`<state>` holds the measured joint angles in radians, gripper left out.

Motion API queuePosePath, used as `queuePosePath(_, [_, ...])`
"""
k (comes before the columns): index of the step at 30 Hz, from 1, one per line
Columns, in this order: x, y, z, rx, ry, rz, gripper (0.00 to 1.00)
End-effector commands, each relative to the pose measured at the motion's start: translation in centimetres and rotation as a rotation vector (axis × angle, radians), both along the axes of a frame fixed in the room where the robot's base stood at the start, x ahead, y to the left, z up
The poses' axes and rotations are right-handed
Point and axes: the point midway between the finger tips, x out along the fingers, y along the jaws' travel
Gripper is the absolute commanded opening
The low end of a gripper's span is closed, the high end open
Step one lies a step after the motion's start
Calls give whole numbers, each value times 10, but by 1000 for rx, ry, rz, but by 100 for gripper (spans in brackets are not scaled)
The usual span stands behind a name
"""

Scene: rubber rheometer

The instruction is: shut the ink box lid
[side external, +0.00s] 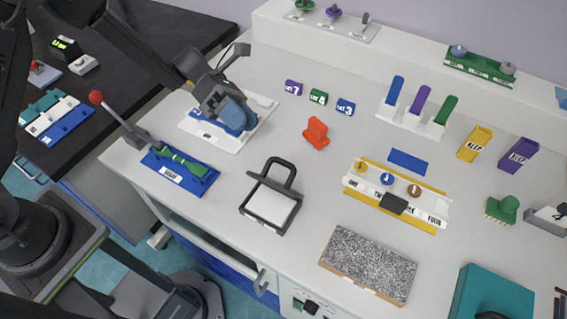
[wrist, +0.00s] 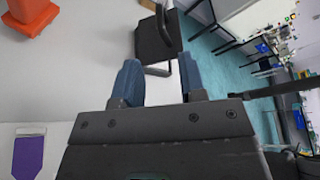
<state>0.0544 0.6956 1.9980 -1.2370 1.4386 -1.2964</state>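A black-framed box with a pale inside, which looks like the ink box (side external: 269,207), sits near the front edge of the bench. A dark, tilted panel with a loop handle, apparently its lid (side external: 284,169), stands raised at its back. In the wrist view, a black box-like part (wrist: 153,38), apparently the same box, is beyond the fingertips. My gripper (side external: 238,118) is over the white plate at the back left, left of and behind the box. In the wrist view my gripper (wrist: 160,75) shows two blue fingers apart with nothing held between them.
A blue base with a green bar (side external: 180,165) and a red-knobbed lever (side external: 97,98) stand left of the box. An orange piece (side external: 316,132) lies behind it. A speckled slab (side external: 368,262) and yellow-edged tray (side external: 398,203) are to the right. Bare bench surrounds the box.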

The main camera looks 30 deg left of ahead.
Motion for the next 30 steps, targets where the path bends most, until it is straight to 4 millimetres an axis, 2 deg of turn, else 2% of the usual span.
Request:
queuePosePath(15, [-31,-92,-26,3,-2,-7,38])
queuePosePath(21, [-36,-111,-32,2,-3,-5,38])
queuePosePath(30, [-37,-115,-33,2,-4,-3,38])
